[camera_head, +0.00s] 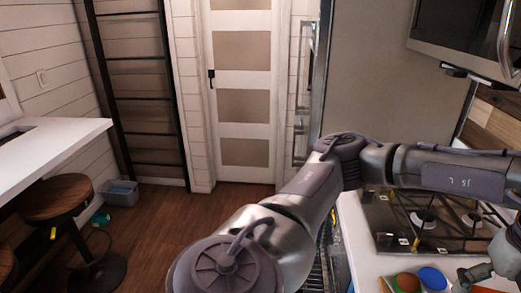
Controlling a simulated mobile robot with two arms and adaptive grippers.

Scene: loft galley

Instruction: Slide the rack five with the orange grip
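I see no orange grip. Dark metal bars like a wire rack (318,268) show low in the middle, mostly hidden behind my arm, and I cannot tell which rack this is. My arm rises from the bottom, left of centre, bends at the elbow and runs out of the right edge. At the lower right corner, grey metal parts that look like my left gripper (475,275) hang over the counter, small and partly cut off. I cannot tell its opening or whether it touches anything. My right gripper is not in view.
The white counter (362,250) at right carries a gas hob (430,222), an orange-brown round item (407,282) and a blue one (432,278). A stool (58,197), grey bin (122,192) and ladder (140,100) stand at left. Wooden floor (160,225) in the middle is clear.

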